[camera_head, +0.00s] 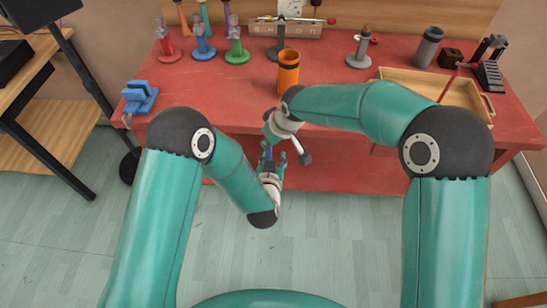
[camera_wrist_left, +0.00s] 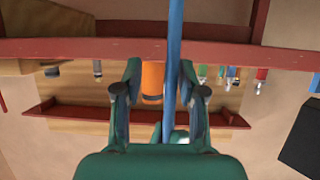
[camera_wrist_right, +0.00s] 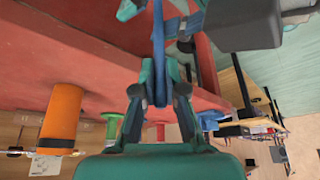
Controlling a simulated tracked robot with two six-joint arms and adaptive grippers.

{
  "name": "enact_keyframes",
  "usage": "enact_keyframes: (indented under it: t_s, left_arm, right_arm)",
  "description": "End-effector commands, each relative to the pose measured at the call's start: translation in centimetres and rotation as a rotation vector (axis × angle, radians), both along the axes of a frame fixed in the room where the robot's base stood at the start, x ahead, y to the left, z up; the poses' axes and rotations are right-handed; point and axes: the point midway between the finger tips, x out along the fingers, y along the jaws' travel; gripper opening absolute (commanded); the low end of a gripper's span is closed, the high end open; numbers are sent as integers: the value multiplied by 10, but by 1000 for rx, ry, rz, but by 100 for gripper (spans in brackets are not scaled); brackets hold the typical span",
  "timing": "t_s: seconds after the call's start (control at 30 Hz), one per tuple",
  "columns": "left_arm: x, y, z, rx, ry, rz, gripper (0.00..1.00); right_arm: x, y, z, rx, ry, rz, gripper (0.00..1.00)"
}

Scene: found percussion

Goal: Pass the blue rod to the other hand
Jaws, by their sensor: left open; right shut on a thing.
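The blue rod (camera_wrist_right: 158,50) is held by my right gripper (camera_wrist_right: 160,95), whose fingers are shut on it. In the left wrist view the rod (camera_wrist_left: 174,50) stands upright in the picture, between the spread fingers of my left gripper (camera_wrist_left: 160,95) and closer to the right-hand finger. My left gripper is open; I cannot tell whether a finger touches the rod. In the head view the left gripper (camera_head: 271,160) is just below the right one, in front of the table edge. Most of the rod is hidden there by the grippers and wrists.
The red table (camera_head: 230,100) lies behind the grippers. On it are an orange cup (camera_head: 288,72), a blue clamp-like block (camera_head: 139,96), several coloured stands along the back, and a wooden tray (camera_head: 400,77) at the right. The floor in front is clear.

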Motion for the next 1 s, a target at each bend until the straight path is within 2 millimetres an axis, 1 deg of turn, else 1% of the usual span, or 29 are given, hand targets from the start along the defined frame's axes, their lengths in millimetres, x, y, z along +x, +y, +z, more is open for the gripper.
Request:
enact_keyframes:
  t_s: [0.13,0.3,0.37,0.4,0.53,0.57,0.7,1.0]
  left_arm:
    - [0,0,0,0,0,0,41]
    - [0,0,0,0,0,0,12]
    - [0,0,0,0,0,-1,2]
    - [0,-1,0,-1,0,-2,0]
    - [-1,-1,1,0,-1,-4,0]
    - [0,-2,1,0,-2,-5,0]
    - [0,-2,1,0,-1,-4,0]
    - [0,0,0,0,0,-1,0]
  right_arm:
    - [0,0,0,0,0,0,0]
    - [0,0,0,0,0,0,0]
    - [0,0,0,1,-1,0,0]
    - [0,1,0,1,-1,0,0]
    - [0,1,0,2,-1,0,0]
    - [0,1,0,2,-1,0,17]
    - [0,1,0,2,-1,0,41]
    - [0,0,0,1,-1,0,42]
